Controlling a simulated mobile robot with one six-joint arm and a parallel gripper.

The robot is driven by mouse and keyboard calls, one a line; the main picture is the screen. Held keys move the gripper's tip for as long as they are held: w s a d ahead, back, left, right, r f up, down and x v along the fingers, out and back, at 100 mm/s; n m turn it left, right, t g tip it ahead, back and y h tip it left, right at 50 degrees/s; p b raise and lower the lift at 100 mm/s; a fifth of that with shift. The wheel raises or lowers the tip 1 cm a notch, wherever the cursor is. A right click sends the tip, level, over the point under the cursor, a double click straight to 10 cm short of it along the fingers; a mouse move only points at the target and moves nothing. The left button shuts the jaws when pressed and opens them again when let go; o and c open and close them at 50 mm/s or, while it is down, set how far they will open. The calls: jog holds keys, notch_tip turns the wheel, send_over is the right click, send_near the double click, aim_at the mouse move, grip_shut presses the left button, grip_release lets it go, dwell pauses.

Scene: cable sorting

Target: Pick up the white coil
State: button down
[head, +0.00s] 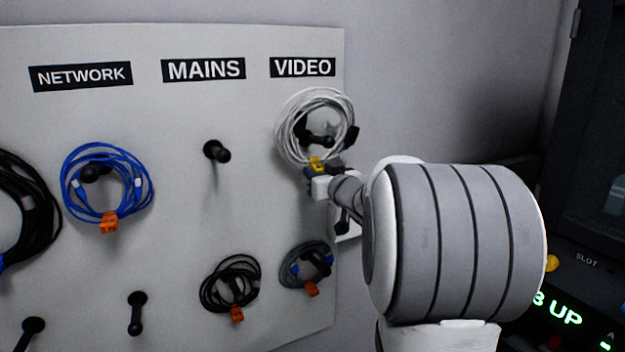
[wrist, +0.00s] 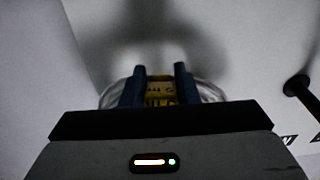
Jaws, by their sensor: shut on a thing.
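The white coil (head: 283,135) is at the upper right of the pegboard in the head view, under the VIDEO label, in front of a black peg (head: 318,139). A yellow tag hangs at its lower edge. My gripper (head: 317,170) is shut on the coil at this tag. In the wrist view, my gripper's two dark fingers (wrist: 160,88) stand on either side of the yellow tag (wrist: 160,92), and loops of the white coil (wrist: 207,91) show on both sides. I cannot tell whether the coil still rests on the peg.
A blue coil (head: 66,178) hangs under the NETWORK label. A black coil (head: 206,284) and a grey coil (head: 286,264) hang low on the board (head: 180,120). The peg (head: 216,151) under MAINS is empty. A rack with lit displays (head: 560,310) stands at right.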

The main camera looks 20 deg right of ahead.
jog(key=s, duration=1.7)
jog(key=shift+s+d, duration=0.2)
jog(key=shift+d, duration=0.1)
jog(key=shift+r, duration=0.1)
